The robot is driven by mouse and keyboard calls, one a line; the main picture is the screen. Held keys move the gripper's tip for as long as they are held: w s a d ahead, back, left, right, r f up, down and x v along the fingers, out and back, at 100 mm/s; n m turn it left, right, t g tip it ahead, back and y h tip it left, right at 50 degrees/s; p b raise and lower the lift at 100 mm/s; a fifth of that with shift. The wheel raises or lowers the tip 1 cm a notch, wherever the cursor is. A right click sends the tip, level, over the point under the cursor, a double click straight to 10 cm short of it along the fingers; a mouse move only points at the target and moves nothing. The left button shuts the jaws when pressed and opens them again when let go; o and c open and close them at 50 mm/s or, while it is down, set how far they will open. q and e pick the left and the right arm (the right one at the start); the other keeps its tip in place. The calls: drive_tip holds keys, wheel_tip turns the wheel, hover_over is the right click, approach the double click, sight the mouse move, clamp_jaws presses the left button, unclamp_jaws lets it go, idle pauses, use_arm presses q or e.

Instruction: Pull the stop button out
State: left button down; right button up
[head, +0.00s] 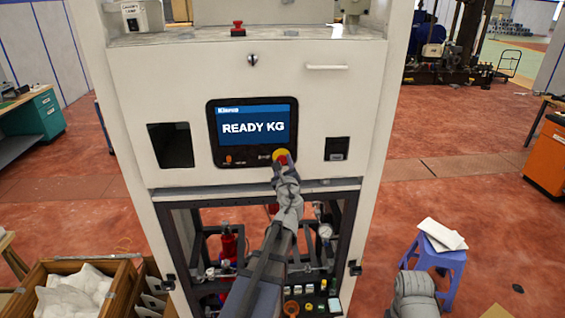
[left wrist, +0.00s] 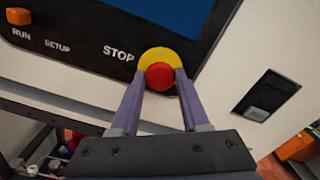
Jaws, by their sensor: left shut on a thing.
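The stop button is a red mushroom head on a yellow round base (head: 281,155), at the lower right of the screen panel. In the left wrist view the red button (left wrist: 160,76) sits beside the printed word STOP. My left gripper (left wrist: 161,80) has its two fingers on either side of the red head, shut on it. In the head view my left gripper (head: 283,166) covers part of the button from below. Part of my right arm (head: 415,296) shows at the lower right of the head view; its fingers are not visible.
The screen (head: 252,125) reads READY KG. An orange RUN/SETUP switch (left wrist: 19,16) sits left of the button. Another red button (head: 238,28) stands on the ledge above. A dark opening (head: 171,146) is at left, a purple stool (head: 437,259) at right, a wooden crate (head: 122,287) at lower left.

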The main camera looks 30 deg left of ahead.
use_arm(q)
drive_tip(key=shift+c, duration=2)
unclamp_jaws()
drive_tip(key=shift+s, duration=0.1)
drive_tip(key=shift+d, duration=0.1)
drive_tip(key=v, duration=0.7)
drive_tip(key=shift+s+d, duration=0.2)
drive_tip(key=shift+s, duration=0.15)
